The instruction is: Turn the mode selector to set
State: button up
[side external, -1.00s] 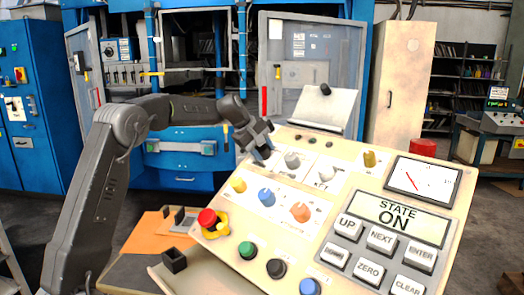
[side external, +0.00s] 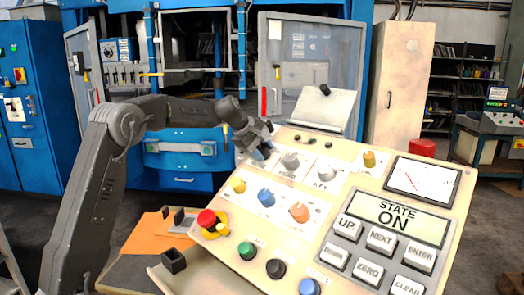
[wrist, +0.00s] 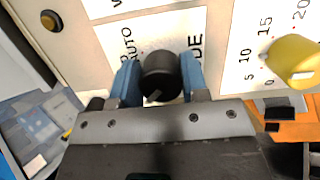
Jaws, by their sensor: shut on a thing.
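The mode selector is a round black knob (wrist: 160,75) with a small white mark on its lower edge in the wrist view. It sits on a white label plate (wrist: 185,32) where "AUTO" and the letters "DE" show; other lettering is hidden. My gripper (wrist: 158,82) has its two blue fingers shut on opposite sides of the knob. In the side view my gripper (side external: 260,152) is at the upper left of the sloping panel, and its fingers hide the knob there. No "set" lettering is readable.
The panel (side external: 345,190) carries several knobs close by, including a grey one (side external: 291,161) and a yellow one (side external: 238,186). A red stop button (side external: 207,218) stands at its left edge. The display (side external: 400,216) reads "STATE ON". Above the panel is free room.

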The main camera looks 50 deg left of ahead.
jog(key=o, duration=0.9)
jog(key=shift+o, duration=0.2)
jog(key=v, duration=1.3)
jog(key=shift+s+r, duration=0.3)
